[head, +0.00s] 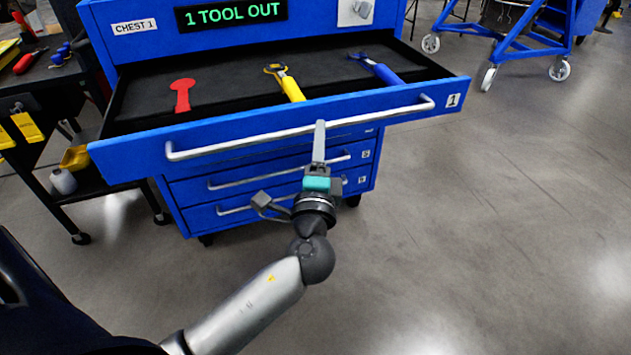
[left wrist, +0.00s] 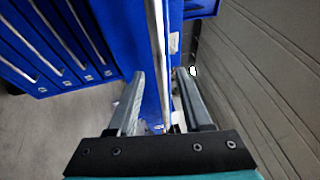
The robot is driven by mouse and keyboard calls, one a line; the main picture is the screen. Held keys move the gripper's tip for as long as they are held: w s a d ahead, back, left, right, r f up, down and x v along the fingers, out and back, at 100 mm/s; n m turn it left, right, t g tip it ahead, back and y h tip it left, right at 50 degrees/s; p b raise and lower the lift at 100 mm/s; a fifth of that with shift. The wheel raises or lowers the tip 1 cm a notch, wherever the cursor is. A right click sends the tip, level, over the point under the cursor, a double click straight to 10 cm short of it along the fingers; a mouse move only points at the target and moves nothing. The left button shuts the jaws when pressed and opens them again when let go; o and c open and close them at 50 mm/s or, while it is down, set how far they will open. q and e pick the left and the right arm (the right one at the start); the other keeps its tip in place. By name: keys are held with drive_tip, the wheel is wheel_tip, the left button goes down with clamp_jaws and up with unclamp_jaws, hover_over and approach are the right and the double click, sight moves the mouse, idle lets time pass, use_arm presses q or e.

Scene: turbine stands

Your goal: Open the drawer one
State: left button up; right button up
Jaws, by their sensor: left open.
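Drawer one (head: 130,163) of the blue chest stands pulled well out in the head view, marked with a "1" label (head: 453,100). Its long silver handle (head: 220,146) runs across the front. My left gripper (head: 319,128) is at the middle of this handle. In the left wrist view the handle bar (left wrist: 155,35) passes between the two fingers of my open left gripper (left wrist: 160,76), with gaps visible beside it. Inside the drawer are a flat red wrench shape (head: 181,95), a yellow tool (head: 288,84) and a blue tool (head: 380,70). My right gripper is out of view.
The chest's display (head: 232,12) reads "1 TOOL OUT". Closed lower drawers (head: 190,192) sit below drawer one. A dark workbench (head: 40,75) with tools stands at left. A blue wheeled stand (head: 515,45) is at the back right. The floor at right is clear.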

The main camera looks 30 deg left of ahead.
use_arm(q)
drive_tip(key=v, duration=1.1)
